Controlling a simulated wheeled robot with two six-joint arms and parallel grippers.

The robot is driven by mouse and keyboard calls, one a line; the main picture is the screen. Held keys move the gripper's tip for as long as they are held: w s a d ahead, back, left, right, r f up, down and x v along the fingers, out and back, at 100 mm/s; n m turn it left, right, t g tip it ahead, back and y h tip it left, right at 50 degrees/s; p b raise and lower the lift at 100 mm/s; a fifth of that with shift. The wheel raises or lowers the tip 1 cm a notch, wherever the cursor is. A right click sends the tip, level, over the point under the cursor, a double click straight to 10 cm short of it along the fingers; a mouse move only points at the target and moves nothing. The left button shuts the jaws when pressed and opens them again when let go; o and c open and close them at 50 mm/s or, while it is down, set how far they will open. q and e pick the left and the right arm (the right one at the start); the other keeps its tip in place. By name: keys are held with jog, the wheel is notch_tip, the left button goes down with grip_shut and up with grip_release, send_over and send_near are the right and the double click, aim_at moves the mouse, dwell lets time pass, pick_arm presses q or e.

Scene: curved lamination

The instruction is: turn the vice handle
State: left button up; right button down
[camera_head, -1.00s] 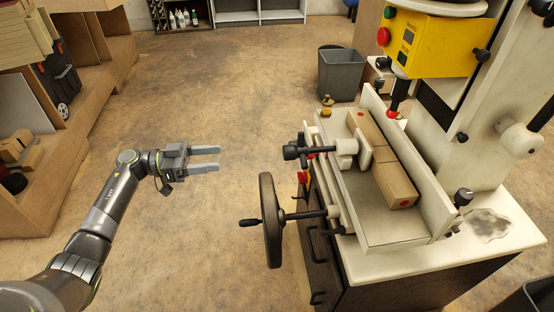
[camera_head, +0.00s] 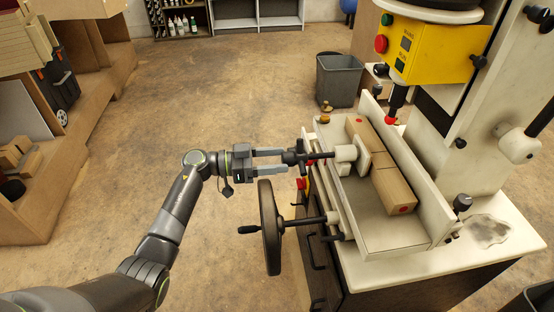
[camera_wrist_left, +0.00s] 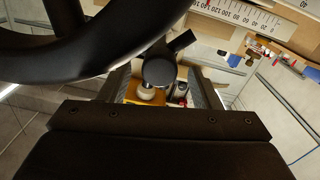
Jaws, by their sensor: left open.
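The vice handle (camera_head: 299,155) is a small black knob with short cross arms on a dark shaft, at the left side of the machine table. My left gripper (camera_head: 284,160) is open, with its two grey fingers pointing right and their tips close to the handle. In the left wrist view the handle (camera_wrist_left: 159,70) appears between the fingers; I cannot tell whether they touch it. The vice's pale jaw (camera_head: 346,153) stands against wooden blocks (camera_head: 393,190) on the machine table. My right gripper is not seen.
A large black handwheel (camera_head: 269,228) with a side grip stands just below my left gripper; its rim also fills the upper left of the left wrist view (camera_wrist_left: 95,45). A yellow control box (camera_head: 425,48) hangs above the table. A grey bin (camera_head: 341,78) stands behind.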

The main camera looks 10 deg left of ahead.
pick_arm(q)
jog(key=shift+w+d, duration=0.1)
jog(key=shift+d, duration=0.25)
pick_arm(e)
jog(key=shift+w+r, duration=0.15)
pick_arm(q)
jog(key=shift+c, duration=0.6)
jog(key=c, duration=0.9)
jog(key=shift+o, duration=0.2)
jog(key=m+p, duration=0.2)
jog(key=m, duration=0.4)
jog(key=shift+m, duration=0.3)
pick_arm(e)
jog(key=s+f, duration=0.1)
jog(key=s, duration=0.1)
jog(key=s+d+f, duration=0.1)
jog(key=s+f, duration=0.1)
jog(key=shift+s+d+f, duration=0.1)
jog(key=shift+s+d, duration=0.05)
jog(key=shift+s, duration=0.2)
pick_arm(q)
jog(key=shift+f+p, duration=0.1)
jog(key=shift+p, duration=0.2)
